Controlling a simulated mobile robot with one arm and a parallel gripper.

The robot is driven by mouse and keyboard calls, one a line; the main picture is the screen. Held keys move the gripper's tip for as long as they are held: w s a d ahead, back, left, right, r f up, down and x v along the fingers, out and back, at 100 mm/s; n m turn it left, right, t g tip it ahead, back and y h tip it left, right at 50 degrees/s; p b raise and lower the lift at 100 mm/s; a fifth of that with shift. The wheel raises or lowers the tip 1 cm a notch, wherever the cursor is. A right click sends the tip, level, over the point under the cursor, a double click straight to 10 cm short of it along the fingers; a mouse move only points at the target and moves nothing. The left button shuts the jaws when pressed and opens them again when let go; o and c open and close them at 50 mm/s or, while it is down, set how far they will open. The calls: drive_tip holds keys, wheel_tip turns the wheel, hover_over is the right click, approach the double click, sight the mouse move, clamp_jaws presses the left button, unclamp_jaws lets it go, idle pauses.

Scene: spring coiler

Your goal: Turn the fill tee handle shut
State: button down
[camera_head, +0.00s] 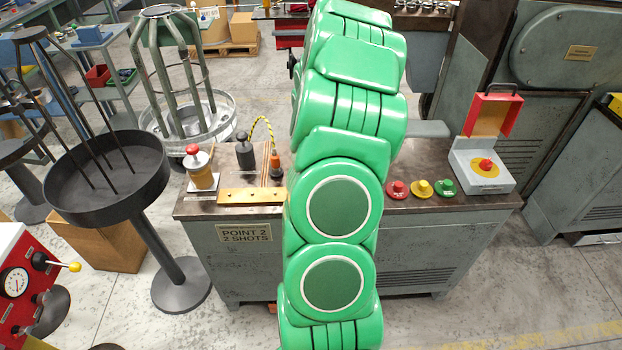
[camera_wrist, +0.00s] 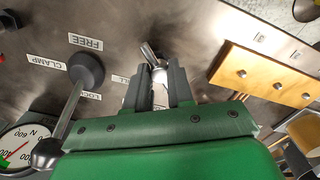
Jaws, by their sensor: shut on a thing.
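In the wrist view, the fill tee handle (camera_wrist: 151,56) is a small bright metal piece at the fingertips, its end slanting up and left. My gripper (camera_wrist: 158,75) has its two dark fingers on either side of it and is shut on it. The lower part of the handle is hidden between the fingers. A label partly covered by the left finger shows only its last letters. In the head view my green arm hides the gripper and the handle.
A lever with a black knob (camera_wrist: 86,70) stands close left of my gripper, near the FREE (camera_wrist: 86,42) and CLAMP (camera_wrist: 47,62) labels. Red, yellow and green buttons (camera_head: 421,188) line the bench.

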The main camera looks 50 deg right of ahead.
drive_tip(key=c, duration=1)
unclamp_jaws()
drive_tip(key=shift+r, duration=0.1)
drive_tip(key=shift+r, duration=3.8)
